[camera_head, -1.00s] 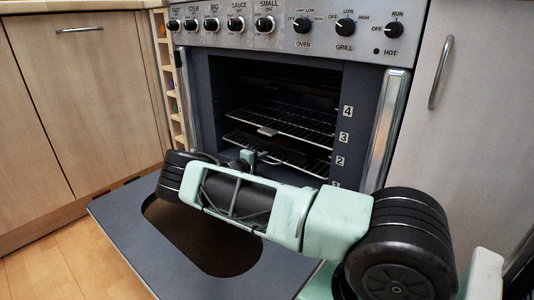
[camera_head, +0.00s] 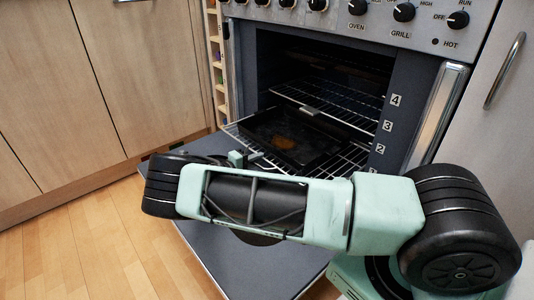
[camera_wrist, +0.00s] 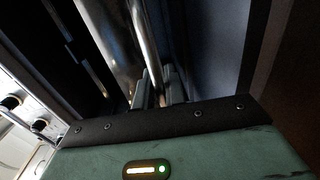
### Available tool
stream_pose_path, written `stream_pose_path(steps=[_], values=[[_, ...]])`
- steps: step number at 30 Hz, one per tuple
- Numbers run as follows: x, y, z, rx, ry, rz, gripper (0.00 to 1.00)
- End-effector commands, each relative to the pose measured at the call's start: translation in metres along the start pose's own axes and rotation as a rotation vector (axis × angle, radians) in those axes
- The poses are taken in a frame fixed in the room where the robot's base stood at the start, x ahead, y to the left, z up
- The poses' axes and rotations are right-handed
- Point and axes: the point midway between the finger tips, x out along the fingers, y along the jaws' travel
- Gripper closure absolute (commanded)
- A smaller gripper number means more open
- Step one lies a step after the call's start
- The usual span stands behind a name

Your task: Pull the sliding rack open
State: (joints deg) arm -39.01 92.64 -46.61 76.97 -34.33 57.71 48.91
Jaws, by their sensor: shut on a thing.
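The lower sliding rack (camera_head: 350,160) is a wire shelf that sticks out of the open oven (camera_head: 325,57) over the lowered door. A black baking tray (camera_head: 285,142) with a brown patch lies on it. My gripper (camera_head: 240,158) is at the rack's front edge, partly hidden behind my arm. In the wrist view, my gripper's fingers (camera_wrist: 160,88) are close together, with shiny metal (camera_wrist: 148,45) just beyond them. The exact grip point on the rack is hard to make out.
An upper wire rack (camera_head: 345,124) stays inside the oven. The lowered oven door (camera_head: 262,270) lies beneath my arm. Wooden cabinets (camera_head: 140,75) stand at left, and a tall door handle (camera_head: 505,70) is at right. The wooden floor (camera_head: 95,240) at left is clear.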

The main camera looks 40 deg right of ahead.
Motion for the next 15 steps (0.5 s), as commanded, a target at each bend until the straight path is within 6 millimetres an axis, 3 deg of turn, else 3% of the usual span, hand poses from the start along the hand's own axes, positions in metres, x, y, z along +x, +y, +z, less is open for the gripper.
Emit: stream_pose_path(steps=[6, 15], values=[[-0.016, -0.008, 0.000, 0.000, 0.004, -0.016, 1.00], [-0.018, -0.008, 0.000, 0.000, 0.003, -0.016, 1.00]])
